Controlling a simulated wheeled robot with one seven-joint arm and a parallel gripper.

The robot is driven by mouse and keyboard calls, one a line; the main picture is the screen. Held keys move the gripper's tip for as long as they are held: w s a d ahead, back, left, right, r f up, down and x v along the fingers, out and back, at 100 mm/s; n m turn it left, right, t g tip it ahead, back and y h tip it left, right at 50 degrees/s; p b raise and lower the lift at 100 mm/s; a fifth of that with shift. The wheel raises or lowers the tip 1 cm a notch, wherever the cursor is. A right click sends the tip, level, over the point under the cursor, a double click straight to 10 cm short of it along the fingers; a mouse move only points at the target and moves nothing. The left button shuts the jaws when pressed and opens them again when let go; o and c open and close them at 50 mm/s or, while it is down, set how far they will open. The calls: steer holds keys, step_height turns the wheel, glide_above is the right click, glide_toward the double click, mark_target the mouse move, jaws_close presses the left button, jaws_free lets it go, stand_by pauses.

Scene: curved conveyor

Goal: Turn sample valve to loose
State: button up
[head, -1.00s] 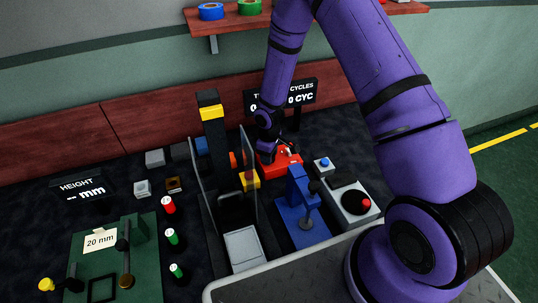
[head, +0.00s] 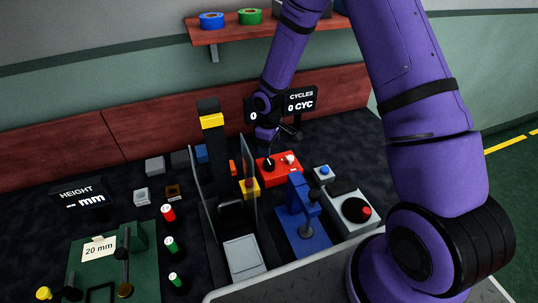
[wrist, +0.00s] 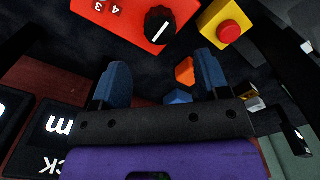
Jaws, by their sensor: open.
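No label naming a sample valve or loose is legible, so I cannot tell which control it is. A red box (head: 280,172) with a black knob (head: 268,165) and a small whitish part stands behind the blue press. In the wrist view the red box (wrist: 120,12) is at the top, with digits 3 and 4 beside the black knob (wrist: 160,25), whose white line is tilted. My gripper (head: 268,136) is above and behind the red box. In the wrist view its blue fingers (wrist: 163,75) are apart and empty, clear of the knob.
A yellow block with a red button (head: 249,188) stands left of the red box. A blue press (head: 303,222), a red-button box (head: 352,208) and clear upright panels (head: 249,185) are nearby. A counter display (head: 300,103) stands behind the gripper. A green fixture (head: 145,262) is at left.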

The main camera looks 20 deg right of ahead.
steer(key=shift+r, duration=1.15)
steer(key=s+d+r+m+t, duration=0.1)
steer(key=s+d+r, duration=0.15)
steer(key=r, duration=0.55)
steer(key=s+d+r+m+t+h, duration=0.1)
steer(key=s+r+m, duration=0.15)
steer(key=r, duration=0.65)
steer(key=s+d+r+m, duration=0.1)
steer(key=s+r, duration=0.2)
steer(key=r, duration=0.5)
steer(key=s+r+m+t, duration=0.1)
steer(key=s+r, duration=0.3)
steer(key=s, duration=0.3)
steer(key=s+d+r+m+t, duration=0.1)
steer(key=s+r+m, duration=0.1)
steer(key=s+r, duration=0.3)
steer(key=s+d+r+m+t+y, duration=0.1)
steer(key=s+r, duration=0.4)
steer(key=s, duration=0.6)
steer(key=shift+d+m, duration=0.2)
steer(key=shift+m, duration=0.15)
